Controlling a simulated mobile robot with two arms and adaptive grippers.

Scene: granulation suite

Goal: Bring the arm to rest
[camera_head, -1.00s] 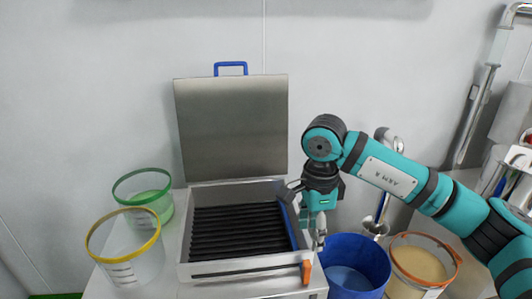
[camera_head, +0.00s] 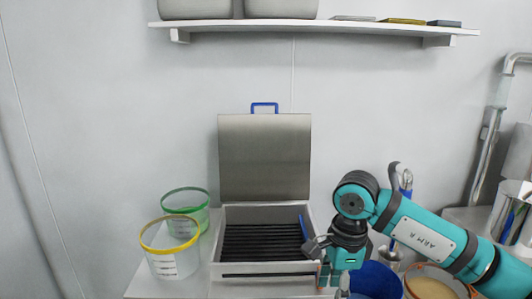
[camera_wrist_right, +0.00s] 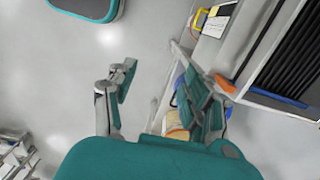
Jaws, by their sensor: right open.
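My right arm comes in from the right in the head view. Its right gripper (camera_head: 338,284) hangs pointing down at the front right corner of an open metal box (camera_head: 230,216). In the right wrist view the two fingers of the right gripper (camera_wrist_right: 158,74) stand wide apart with nothing between them. The box's dark ribbed inside and an orange part (camera_wrist_right: 225,84) show to the right of the fingers there. I cannot tell whether the gripper touches the box. My left gripper is not in view.
Clear tubs with a green rim (camera_head: 186,190) and a yellow rim (camera_head: 169,222) stand left of the box. A blue bucket (camera_head: 376,281) and an orange-rimmed tub (camera_head: 432,287) stand below the arm. A wall shelf (camera_head: 310,27) runs above. Space above the box is free.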

